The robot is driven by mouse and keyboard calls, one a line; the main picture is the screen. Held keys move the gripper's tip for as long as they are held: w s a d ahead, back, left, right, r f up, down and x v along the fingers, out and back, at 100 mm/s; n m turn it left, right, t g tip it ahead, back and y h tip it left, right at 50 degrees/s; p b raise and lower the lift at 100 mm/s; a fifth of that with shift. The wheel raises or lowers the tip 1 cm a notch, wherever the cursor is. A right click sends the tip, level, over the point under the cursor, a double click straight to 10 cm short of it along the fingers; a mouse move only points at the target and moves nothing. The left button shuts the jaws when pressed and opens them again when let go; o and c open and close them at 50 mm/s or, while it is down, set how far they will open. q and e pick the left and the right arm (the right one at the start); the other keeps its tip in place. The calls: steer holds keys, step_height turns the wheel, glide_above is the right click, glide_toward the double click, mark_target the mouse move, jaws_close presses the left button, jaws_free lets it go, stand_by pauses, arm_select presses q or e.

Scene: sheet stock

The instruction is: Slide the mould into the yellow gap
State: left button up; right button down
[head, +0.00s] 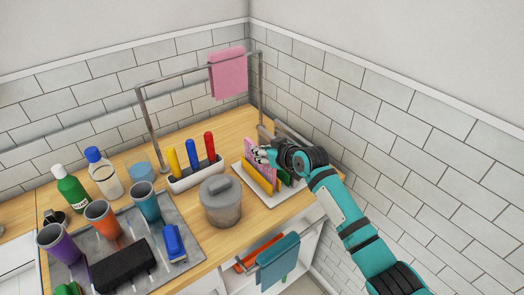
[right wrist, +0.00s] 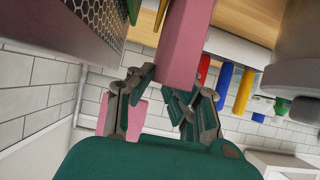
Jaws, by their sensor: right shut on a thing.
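The pink slab-like mould (head: 249,147) is held by my right gripper (head: 264,155) over the rack at the back right of the counter. In the right wrist view the mould (right wrist: 186,45) lies between the two fingers of the right gripper (right wrist: 178,84). The rack has a white base (head: 272,202), a yellow divider (head: 257,179) and green dividers (head: 287,179). The mould shows just behind the yellow divider; its lower edge is hidden, so I cannot tell whether it is in a gap. My left gripper is not in view.
A grey lidded pot (head: 220,205) and a white holder (head: 195,178) with red, blue and yellow handles stand left of the rack. A metal rail (head: 190,80) carries a pink towel (head: 228,75). The tiled wall (head: 400,150) is close on the right.

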steer(key=shift+f+b, duration=0.3)
steer(key=shift+f, duration=0.25)
steer(key=c, duration=1.2)
jaws_free()
steer(key=shift+p+v, duration=0.85)
steer(key=shift+p, duration=0.2)
steer(key=p+v, duration=0.4)
steer(key=shift+p+v, duration=1.1)
steer(key=shift+v, duration=0.15)
